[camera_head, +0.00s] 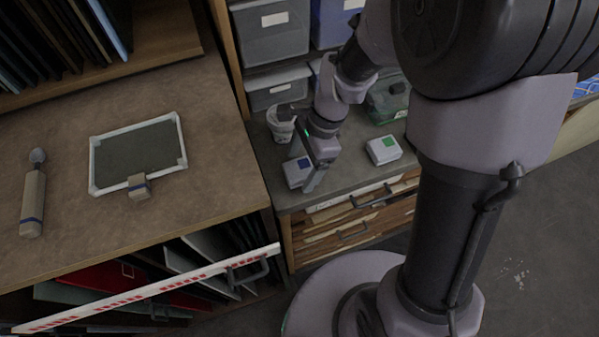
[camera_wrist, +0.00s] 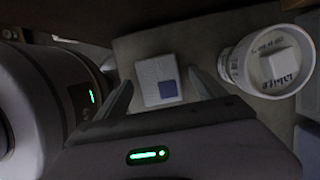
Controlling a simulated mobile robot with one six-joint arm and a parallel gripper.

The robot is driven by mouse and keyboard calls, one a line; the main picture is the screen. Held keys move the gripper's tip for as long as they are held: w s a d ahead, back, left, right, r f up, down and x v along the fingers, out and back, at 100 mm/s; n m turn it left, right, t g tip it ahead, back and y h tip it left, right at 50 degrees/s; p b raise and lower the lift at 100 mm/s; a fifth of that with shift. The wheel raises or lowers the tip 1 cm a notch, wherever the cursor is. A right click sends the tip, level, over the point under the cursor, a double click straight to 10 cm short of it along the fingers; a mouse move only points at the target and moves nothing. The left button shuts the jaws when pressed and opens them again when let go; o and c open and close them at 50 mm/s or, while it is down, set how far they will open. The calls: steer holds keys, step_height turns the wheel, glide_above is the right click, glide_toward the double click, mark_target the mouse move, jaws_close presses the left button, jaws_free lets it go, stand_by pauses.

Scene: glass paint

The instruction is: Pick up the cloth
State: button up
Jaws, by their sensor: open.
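A small white block-like item with a blue square (camera_head: 298,172) lies on the grey counter at the centre. In the wrist view, this item (camera_wrist: 148,78) lies beyond and between my two fingers. A similar white item with a green square (camera_head: 384,149) lies to its right. I cannot tell for sure whether either is the cloth. My gripper (camera_head: 316,178) points down beside the blue-marked item. In the wrist view, my gripper (camera_wrist: 163,88) has its fingers spread apart, with nothing held between them.
A white cup with lettering (camera_head: 281,124) stands behind my gripper; it is at right in the wrist view (camera_wrist: 268,65). A green translucent box (camera_head: 388,100) stands at the counter's back. The left worktop holds a framed dark panel (camera_head: 135,150) and a handled tool (camera_head: 33,200).

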mark_target(296, 170)
steer(key=c, duration=1.5)
steer(key=shift+o, duration=0.2)
steer(key=shift+r+p, duration=0.35)
steer(key=shift+r, duration=0.15)
step_height(296, 170, up, 3)
steer(key=shift+f+p, duration=0.2)
steer(key=shift+p, duration=0.4)
steer(key=s+d+r+p, duration=0.1)
steer(key=s+d, duration=0.9)
steer(key=s, duration=0.2)
steer(key=shift+s+r, duration=0.2)
steer(key=shift+s, duration=0.05)
steer(key=shift+d, duration=0.1)
